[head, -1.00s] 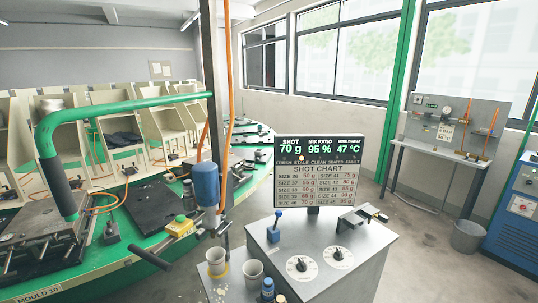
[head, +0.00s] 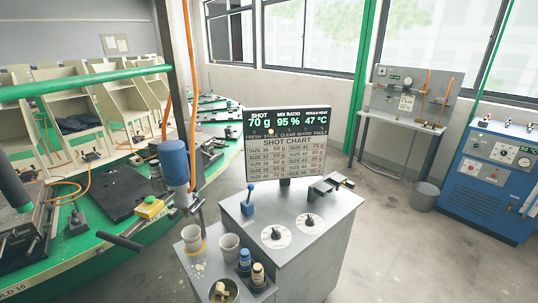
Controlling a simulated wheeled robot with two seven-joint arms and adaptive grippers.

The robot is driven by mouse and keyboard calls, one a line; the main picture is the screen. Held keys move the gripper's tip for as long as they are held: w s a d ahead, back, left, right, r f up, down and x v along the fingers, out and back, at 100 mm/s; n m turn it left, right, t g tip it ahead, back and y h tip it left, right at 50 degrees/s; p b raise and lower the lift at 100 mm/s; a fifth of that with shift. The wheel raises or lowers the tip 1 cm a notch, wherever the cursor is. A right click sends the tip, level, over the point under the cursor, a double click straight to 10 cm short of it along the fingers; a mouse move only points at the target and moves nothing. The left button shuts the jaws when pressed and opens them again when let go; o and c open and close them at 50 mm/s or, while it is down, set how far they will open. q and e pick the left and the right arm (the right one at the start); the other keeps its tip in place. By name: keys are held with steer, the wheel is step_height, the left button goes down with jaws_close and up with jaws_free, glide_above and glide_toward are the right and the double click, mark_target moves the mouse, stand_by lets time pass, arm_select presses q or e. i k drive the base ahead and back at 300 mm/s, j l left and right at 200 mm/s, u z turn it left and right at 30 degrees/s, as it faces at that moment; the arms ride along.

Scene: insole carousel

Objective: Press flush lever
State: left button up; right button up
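Neither gripper is in view.
Two pale cups (head: 229,246), two small bottles (head: 258,273) and a metal bowl (head: 223,291) sit at the console's left. The green carousel (head: 105,245) fills the left. A blue cabinet (head: 492,187) and grey bin (head: 424,196) stand right. Floor right of the console is clear.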

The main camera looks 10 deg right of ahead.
mark_target(251, 187)
steer(key=j+z, duration=0.2)
steer(key=j, duration=1.6)
